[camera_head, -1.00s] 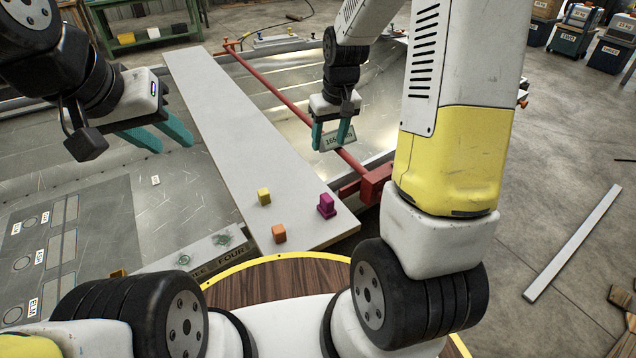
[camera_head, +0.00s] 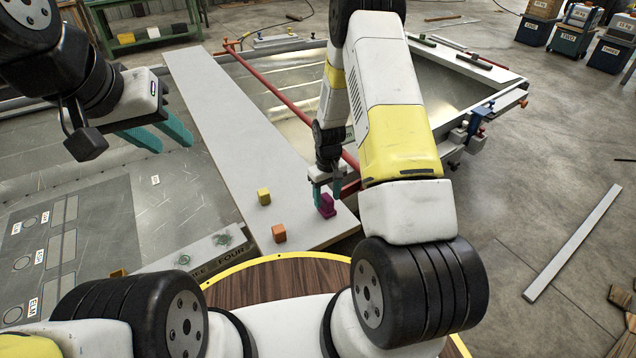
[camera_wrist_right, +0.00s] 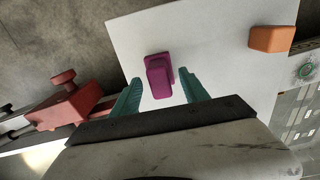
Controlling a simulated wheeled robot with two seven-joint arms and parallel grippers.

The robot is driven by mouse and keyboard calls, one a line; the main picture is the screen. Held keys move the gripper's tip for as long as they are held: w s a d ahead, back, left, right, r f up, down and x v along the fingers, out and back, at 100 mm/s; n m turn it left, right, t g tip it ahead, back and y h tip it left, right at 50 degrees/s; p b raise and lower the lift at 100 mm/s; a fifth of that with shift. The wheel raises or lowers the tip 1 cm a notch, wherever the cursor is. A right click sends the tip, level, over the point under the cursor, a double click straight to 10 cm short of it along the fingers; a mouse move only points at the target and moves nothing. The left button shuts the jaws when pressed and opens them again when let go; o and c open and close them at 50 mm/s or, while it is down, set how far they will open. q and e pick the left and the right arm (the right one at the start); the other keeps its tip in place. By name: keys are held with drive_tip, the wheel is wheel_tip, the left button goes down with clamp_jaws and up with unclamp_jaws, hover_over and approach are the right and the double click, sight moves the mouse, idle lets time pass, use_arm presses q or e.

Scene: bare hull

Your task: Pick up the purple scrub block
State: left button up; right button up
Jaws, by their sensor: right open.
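The purple scrub block (camera_head: 326,206) stands near the front end of a long white plank. In the right wrist view the purple block (camera_wrist_right: 159,77) lies ahead of and between the two teal fingers. My right gripper (camera_head: 325,190) is open just behind the block, its fingers partly hidden by my arm. In the right wrist view the gripper (camera_wrist_right: 160,86) is empty, with a gap between the fingers and the block. My left gripper (camera_head: 166,137) has its two teal fingers apart, hanging empty above the left panel.
A yellow block (camera_head: 264,196) and an orange block (camera_head: 279,233) stand on the plank (camera_head: 230,120) left of the purple one. A red bar clamp (camera_wrist_right: 70,100) runs beside the plank. The plank's front end is close to the wooden round top (camera_head: 270,285).

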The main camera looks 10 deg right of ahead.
wheel_tip(320, 180, down, 2)
drive_tip(key=shift+f, duration=0.15)
clamp_jaws()
idle(0.4)
wheel_tip(320, 180, up, 4)
drive_tip(key=shift+f, duration=0.1)
drive_tip(key=s+a+r, duration=0.1)
drive_tip(key=s+a, duration=0.3)
drive_tip(key=s, duration=1.1)
drive_tip(key=shift+s+a, duration=0.2)
drive_tip(key=shift+r, duration=0.1)
